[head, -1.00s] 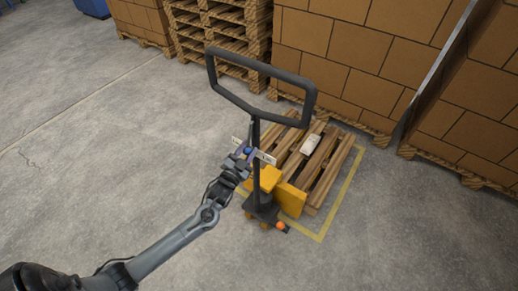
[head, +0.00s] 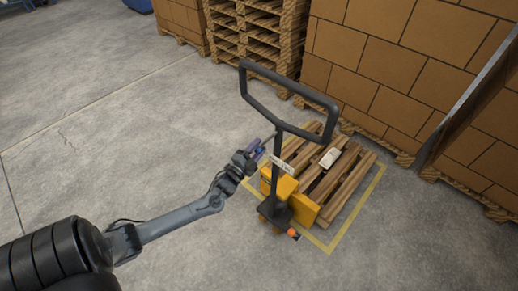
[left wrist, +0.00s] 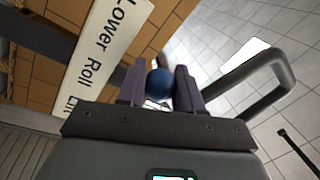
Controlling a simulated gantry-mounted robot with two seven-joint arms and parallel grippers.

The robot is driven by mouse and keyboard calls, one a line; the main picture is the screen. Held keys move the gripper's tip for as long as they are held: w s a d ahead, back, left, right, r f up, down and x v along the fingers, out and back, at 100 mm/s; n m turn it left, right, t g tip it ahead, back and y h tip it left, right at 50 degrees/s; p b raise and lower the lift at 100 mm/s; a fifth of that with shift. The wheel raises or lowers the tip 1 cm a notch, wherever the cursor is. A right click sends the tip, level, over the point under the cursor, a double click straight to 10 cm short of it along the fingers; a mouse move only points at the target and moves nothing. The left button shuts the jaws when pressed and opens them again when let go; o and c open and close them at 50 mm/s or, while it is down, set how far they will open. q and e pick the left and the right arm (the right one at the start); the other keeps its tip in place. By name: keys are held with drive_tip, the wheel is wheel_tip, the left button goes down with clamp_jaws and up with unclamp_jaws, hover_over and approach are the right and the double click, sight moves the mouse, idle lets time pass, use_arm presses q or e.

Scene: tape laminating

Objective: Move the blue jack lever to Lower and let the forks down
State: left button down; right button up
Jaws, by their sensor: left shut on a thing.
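The blue knob of the jack lever (left wrist: 159,85) sits between the two purple fingers of my left gripper (left wrist: 160,92), which is shut on it. In the head view my left gripper (head: 258,153) is at the left side of the jack's black post (head: 277,175), below the loop handle (head: 288,97). A white label plate (left wrist: 103,55) reading Lower, Roll and Lift stands left of the fingers in the left wrist view. The jack's yellow body (head: 305,207) stands at the pallet's near end. The forks are hidden under the wooden pallet (head: 345,185). My right gripper is out of view.
A small pale package (head: 330,158) lies on the pallet, inside a yellow floor outline (head: 352,217). Stacked pallets (head: 255,35) and large brown carton stacks (head: 375,70) stand behind. The concrete floor on the left is clear.

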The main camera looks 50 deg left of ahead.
use_arm(q)
drive_tip(key=c, duration=0.8)
unclamp_jaws()
drive_tip(key=shift+a+r, duration=0.1)
drive_tip(key=shift+o, duration=0.2)
drive_tip(key=shift+s, duration=0.1)
drive_tip(key=p+v, duration=0.1)
drive_tip(key=v, duration=0.9)
drive_tip(key=shift+s, duration=0.3)
